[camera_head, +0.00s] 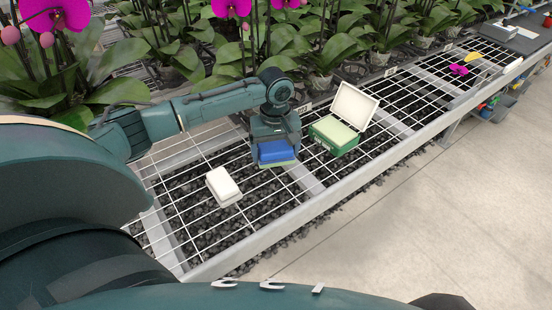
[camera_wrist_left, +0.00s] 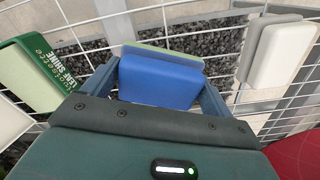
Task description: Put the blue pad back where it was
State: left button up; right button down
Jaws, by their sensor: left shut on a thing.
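The blue pad (camera_head: 276,152) is held in my left gripper (camera_head: 277,146), above the wire bench. A thin green layer shows along its lower edge. In the left wrist view the blue pad (camera_wrist_left: 160,80) sits between the two fingers (camera_wrist_left: 158,85), with the green layer along its far edge. A green box (camera_head: 338,134) with its white lid raised stands to the right of the gripper, with a pale green pad or filling inside. It also shows at the left of the wrist view (camera_wrist_left: 45,62). My right gripper is not in view.
A white block on a grey base (camera_head: 223,186) lies on the wire bench (camera_head: 240,222), left of the gripper. Potted orchids (camera_head: 322,45) line the back. Magenta flowers (camera_head: 458,69) and a dark mat (camera_head: 512,36) are at the far right. Bare mesh lies in front.

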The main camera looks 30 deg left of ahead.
aim_at(276, 159)
pick_arm(q)
jog(key=shift+f, duration=1.6)
jog(key=shift+f, duration=0.1)
jog(key=o, duration=0.8)
notch_tip(276, 159, up, 12)
jog(key=shift+r+p, duration=0.15)
jog(key=shift+p, duration=0.4)
jog(key=shift+s+d, duration=0.1)
jog(key=shift+s, duration=0.05)
